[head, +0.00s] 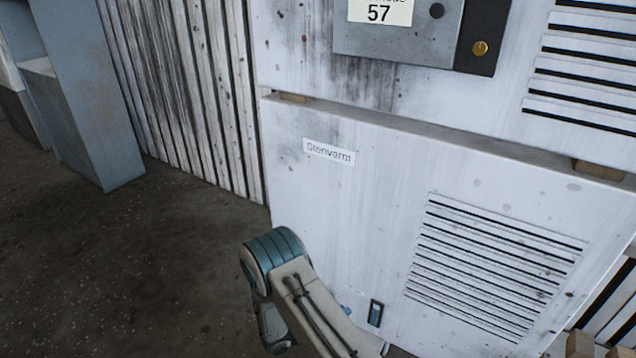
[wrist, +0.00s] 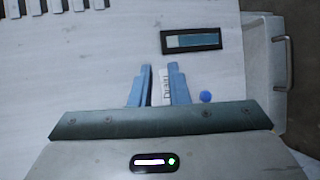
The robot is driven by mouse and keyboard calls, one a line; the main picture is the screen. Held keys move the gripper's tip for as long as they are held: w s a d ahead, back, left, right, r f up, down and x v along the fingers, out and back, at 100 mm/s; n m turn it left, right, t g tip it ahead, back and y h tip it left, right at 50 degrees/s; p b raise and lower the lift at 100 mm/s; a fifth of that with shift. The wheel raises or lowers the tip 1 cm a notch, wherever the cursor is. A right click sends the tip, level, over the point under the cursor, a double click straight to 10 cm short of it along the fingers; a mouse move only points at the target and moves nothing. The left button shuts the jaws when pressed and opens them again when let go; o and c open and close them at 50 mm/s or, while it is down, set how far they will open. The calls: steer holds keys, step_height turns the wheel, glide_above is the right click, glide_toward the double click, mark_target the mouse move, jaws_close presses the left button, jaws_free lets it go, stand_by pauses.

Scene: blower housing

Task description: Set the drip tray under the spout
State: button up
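In the wrist view, my gripper (wrist: 159,72) points at a white panel with its two blue fingers apart. A white label reading "Drain" (wrist: 161,87) shows between them and looks fixed to the panel, not gripped. A round blue fitting (wrist: 206,96), perhaps the spout, is just right of the fingers. A pale grey container (wrist: 258,62) with a metal handle (wrist: 289,58) lies along the right side, at the panel's lower edge. It may be the drip tray; I cannot tell for sure. In the head view the gripper itself is out of frame.
The white housing (head: 345,215) has slatted vents (head: 490,265) and a small dark-framed window (head: 375,313), also in the wrist view (wrist: 191,40). A blue-grey cabinet (head: 85,100) stands far left. Dark floor (head: 150,260) to the left is clear.

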steer(key=s+d+r+m+g+y+p, duration=0.15)
steer(key=r+p, duration=0.25)
steer(key=r, duration=0.7)
steer(key=s+d+r+m+g+y+p, duration=0.1)
steer(key=s+d+r+m+g+p, duration=0.2)
steer(key=r, duration=0.8)
steer(key=s+d+r+g+y+p, duration=0.25)
steer(key=r+p, duration=0.35)
steer(key=r, duration=0.5)
steer(key=s+a+r+t+y+p, duration=0.1)
steer(key=s+r+y+p, duration=0.2)
steer(key=r, duration=0.7)
steer(key=s+r+m+t+y+p, duration=0.1)
steer(key=s+r+y+p, duration=0.2)
steer(key=s+r+p, duration=0.4)
steer(key=s+a+r+t+y+p, duration=0.1)
steer(key=s+r+p, duration=0.4)
steer(key=r, duration=1)
steer(key=shift+s+a+m+t+y+p, duration=0.25)
steer(key=shift+a+m+t+y+p, duration=0.1)
steer(key=shift+y, duration=0.55)
